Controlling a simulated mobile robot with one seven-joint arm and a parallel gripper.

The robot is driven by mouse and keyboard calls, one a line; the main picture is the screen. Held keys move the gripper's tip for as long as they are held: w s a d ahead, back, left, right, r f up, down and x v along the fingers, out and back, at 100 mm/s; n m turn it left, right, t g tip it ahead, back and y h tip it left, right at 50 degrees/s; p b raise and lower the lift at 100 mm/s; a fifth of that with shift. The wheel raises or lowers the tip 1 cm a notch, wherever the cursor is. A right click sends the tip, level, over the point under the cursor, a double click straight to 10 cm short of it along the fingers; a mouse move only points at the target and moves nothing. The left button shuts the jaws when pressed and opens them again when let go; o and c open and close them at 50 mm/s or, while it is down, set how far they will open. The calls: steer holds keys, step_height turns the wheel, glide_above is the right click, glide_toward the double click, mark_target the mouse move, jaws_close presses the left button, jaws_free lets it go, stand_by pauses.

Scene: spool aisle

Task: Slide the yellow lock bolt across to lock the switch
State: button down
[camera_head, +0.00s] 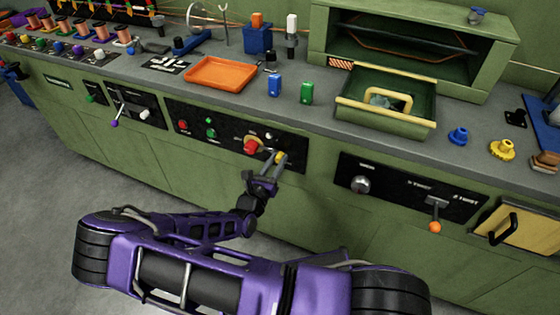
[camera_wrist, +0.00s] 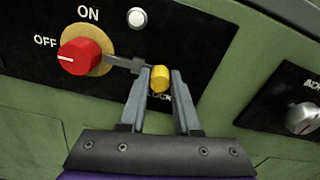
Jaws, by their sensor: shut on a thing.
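The yellow lock bolt (camera_wrist: 160,79) is a small round knob above the partly covered LOCK label on a black panel. In the wrist view my gripper (camera_wrist: 159,85) has its two fingers on either side of the knob, shut on it. A grey bar (camera_wrist: 122,64) reaches from beside the bolt left to the switch. The red rotary switch (camera_wrist: 79,57) sits on a tan disc between the OFF and ON labels. In the head view the red switch (camera_head: 251,146) is left of the bolt, and my gripper (camera_head: 276,162) is at the panel's right end.
A black panel with a silver knob (camera_head: 361,184) and an orange-tipped lever (camera_head: 435,226) is to the right. An orange tray (camera_head: 220,61) and a green drawer (camera_head: 385,119) are on the bench above.

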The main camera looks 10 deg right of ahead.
steer(key=shift+w+a, duration=0.4)
steer(key=shift+a, duration=0.2)
steer(key=c, duration=0.6)
jaws_free()
steer(key=p+v, duration=0.1)
steer(key=v, duration=1.6)
steer(key=shift+s, duration=0.2)
steer(key=shift+a, duration=0.1)
